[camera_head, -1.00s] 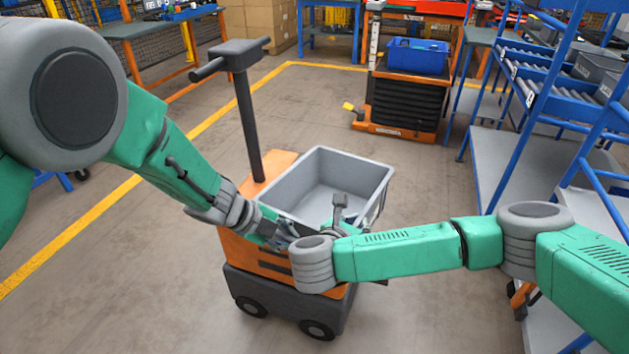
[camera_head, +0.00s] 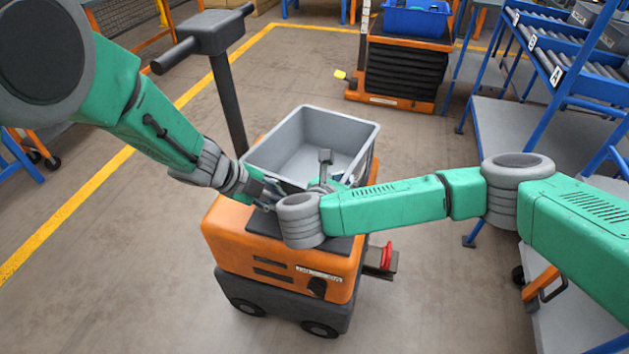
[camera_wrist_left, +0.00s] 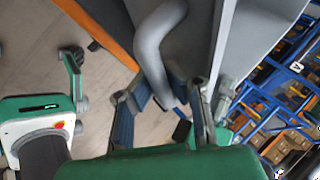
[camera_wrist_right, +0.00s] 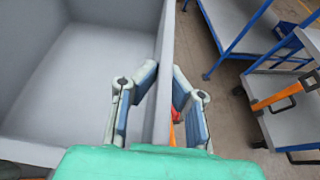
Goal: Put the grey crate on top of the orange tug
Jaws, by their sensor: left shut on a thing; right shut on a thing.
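The grey crate (camera_head: 275,160), open and empty, is over the orange tug (camera_head: 235,240) in the head view, in front of the tug's dark upright handle (camera_head: 228,95). My arms hide its near lower side, so I cannot tell if its base touches the tug. My left gripper (camera_head: 268,192) is at the crate's near left side, shut on it; its fingers also show in the left wrist view (camera_wrist_left: 168,100). My right gripper (camera_head: 330,182) is shut on the crate's near rim; in the right wrist view the fingers (camera_wrist_right: 162,85) are on either side of the crate wall (camera_wrist_right: 162,60).
A blue-framed roller rack (camera_head: 560,75) with grey shelves stands on the right. A black and orange lift cart (camera_head: 405,70) with a blue bin (camera_head: 415,18) is behind. A red part (camera_head: 387,255) sticks out at the tug's right.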

